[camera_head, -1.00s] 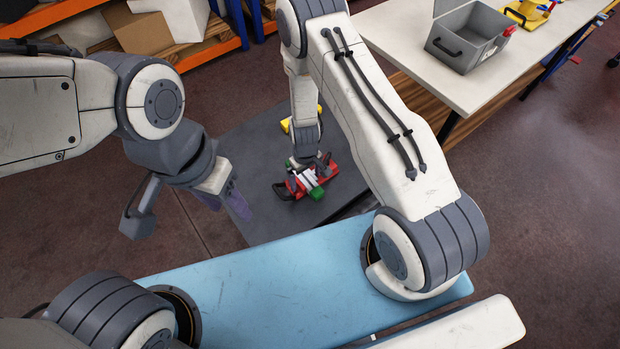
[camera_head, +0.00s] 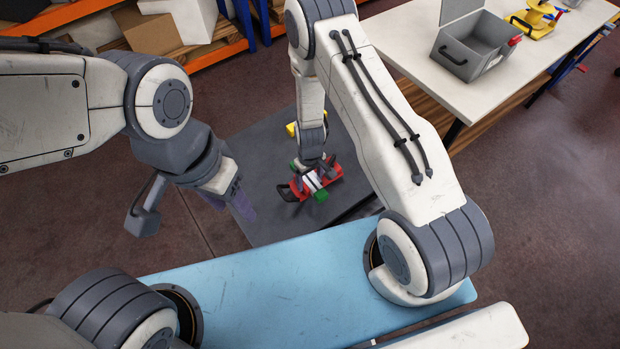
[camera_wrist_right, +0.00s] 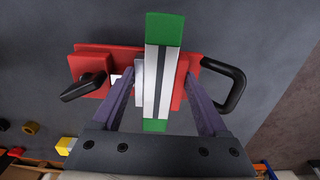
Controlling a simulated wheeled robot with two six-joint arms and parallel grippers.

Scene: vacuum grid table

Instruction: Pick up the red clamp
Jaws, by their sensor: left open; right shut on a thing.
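The red clamp (camera_head: 334,173) lies on the dark grey table (camera_head: 262,220), with black handles and a green-and-white part across its middle. My right gripper (camera_head: 317,172) reaches down onto it from above. In the right wrist view, the purple fingers of my right gripper (camera_wrist_right: 158,82) are shut on the red clamp (camera_wrist_right: 97,60), one on each side of its green-and-white middle. The exact contact is partly hidden. My left gripper (camera_head: 229,206) is open and empty, hanging left of the clamp at the table's left edge.
A small yellow object (camera_head: 291,129) lies behind my right wrist, mostly hidden. A pale table (camera_head: 500,95) at the back right holds an open grey toolbox (camera_head: 472,52) and a yellow item (camera_head: 534,20). An orange shelf with boxes (camera_head: 156,32) stands at the back left.

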